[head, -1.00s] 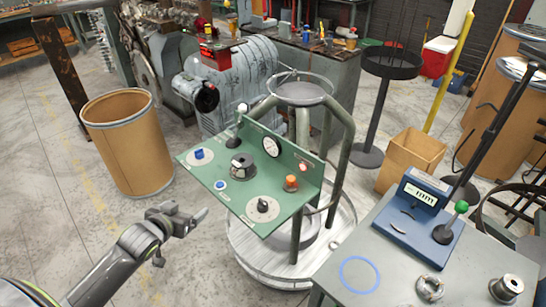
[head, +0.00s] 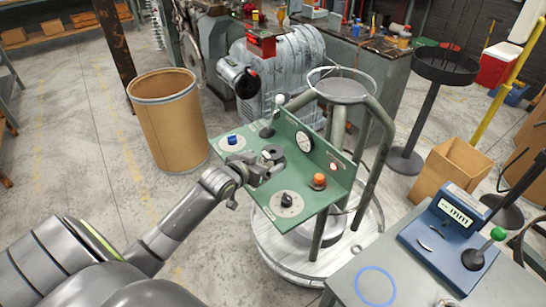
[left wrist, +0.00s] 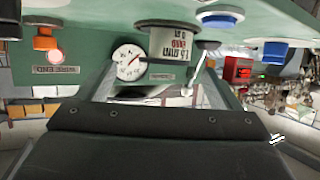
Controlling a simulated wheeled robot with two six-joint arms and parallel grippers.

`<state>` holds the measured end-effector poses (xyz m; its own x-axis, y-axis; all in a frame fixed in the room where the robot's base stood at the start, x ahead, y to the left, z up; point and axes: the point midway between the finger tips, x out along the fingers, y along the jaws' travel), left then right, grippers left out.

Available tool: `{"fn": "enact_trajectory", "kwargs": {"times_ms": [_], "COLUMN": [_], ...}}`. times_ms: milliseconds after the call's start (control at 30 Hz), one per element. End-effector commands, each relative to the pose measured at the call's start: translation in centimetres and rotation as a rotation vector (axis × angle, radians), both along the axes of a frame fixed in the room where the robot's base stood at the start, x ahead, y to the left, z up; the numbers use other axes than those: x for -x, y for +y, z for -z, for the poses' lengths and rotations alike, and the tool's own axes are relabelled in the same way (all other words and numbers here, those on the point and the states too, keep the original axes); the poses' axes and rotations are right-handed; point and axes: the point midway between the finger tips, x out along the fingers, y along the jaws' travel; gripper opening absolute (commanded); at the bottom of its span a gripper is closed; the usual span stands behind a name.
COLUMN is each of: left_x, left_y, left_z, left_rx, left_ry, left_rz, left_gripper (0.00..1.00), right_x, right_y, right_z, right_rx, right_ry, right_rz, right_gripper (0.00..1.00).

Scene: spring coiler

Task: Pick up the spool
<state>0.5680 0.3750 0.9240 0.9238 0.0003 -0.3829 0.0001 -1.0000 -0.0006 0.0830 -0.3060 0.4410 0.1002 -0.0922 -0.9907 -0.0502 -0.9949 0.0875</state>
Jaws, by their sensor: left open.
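The spool (head: 273,151), a small grey cylinder with dark flanges, stands on the green control panel (head: 300,225). My left gripper (head: 262,168) is open at the panel's near edge, with its fingertips close to the spool and partly covering it. The left wrist view appears upside down and shows the spool (left wrist: 174,42) with a red-printed label, beyond my dark gripper part. I cannot tell whether the fingers touch it. My right gripper is not in view.
A blue button (head: 232,139), an orange knob (head: 318,181), a dial gauge (head: 305,141) and a black selector knob (head: 287,200) surround the spool. A lever stands behind it. A brown drum (head: 167,120) is at the left; a grey table (head: 350,270) is at the lower right.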

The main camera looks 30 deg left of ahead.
Motion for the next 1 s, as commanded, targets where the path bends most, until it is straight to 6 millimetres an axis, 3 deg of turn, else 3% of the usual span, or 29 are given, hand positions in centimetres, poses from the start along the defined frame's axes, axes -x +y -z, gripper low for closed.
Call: {"fn": "enact_trajectory", "kwargs": {"times_ms": [333,700,1000], "left_x": [-2.0,-5.7,-6.1], "left_y": [0.1,0.7,0.7], "left_z": [0.7,2.1,2.4], "left_rx": [0.002,0.002,0.0], "left_ry": [0.0,-0.001,0.0], "left_rz": [0.0,-0.001,0.0], "left_gripper": [0.86,0.86,0.86], "right_x": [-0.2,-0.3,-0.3], "right_y": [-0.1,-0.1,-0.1], "right_z": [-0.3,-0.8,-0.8], "right_rx": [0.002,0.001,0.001], "right_ry": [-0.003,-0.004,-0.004], "right_rz": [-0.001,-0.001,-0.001], "right_gripper": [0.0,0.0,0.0]}}
